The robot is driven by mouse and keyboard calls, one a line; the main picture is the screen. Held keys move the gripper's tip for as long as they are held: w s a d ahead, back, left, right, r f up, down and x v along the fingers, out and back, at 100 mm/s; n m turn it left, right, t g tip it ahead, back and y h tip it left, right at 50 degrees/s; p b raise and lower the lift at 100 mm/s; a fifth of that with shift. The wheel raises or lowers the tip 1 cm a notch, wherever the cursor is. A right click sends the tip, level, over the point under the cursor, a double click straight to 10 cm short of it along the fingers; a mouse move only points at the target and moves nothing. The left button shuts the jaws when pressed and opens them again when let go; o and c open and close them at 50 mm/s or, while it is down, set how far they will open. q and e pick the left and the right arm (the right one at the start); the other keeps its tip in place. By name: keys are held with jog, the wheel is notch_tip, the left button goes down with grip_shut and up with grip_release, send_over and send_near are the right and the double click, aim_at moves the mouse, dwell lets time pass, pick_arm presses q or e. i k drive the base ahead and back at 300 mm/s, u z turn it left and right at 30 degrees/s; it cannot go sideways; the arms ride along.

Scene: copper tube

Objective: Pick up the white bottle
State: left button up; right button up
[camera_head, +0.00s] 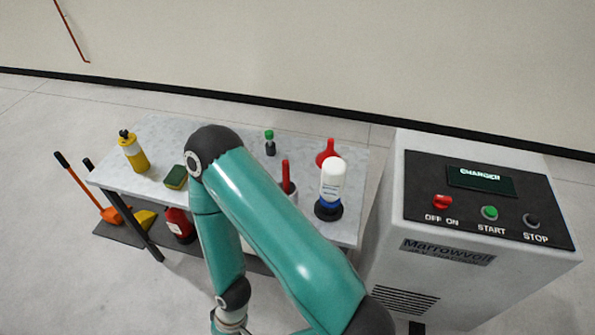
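The white bottle (333,180) stands upright near the right end of the grey table (120,178). It has a blue band at its foot and sits on a round black base (327,211). One of my teal arms (275,225) rises from the lower right, bends at an elbow left of the bottle, and drops to the bottom edge. No gripper fingers show; that arm's end is cut off by the frame. My other arm is not in view. Nothing visible touches the bottle.
On the table are a yellow bottle (134,155), a green-yellow sponge (176,177), a small green-capped item (270,143) and a red funnel-like item (328,153). A red-handled item (286,175) stands beside the arm. A grey charger cabinet (400,250) stands close right of the table.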

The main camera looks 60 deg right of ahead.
aim_at(333, 169)
jog(key=u, duration=0.65)
jog(key=i, duration=0.2)
jog(key=z, duration=2.2)
jog(key=k, duration=0.9)
jog(key=z, duration=0.15)
jog(key=i, duration=0.9)
jog(key=u, duration=0.1)
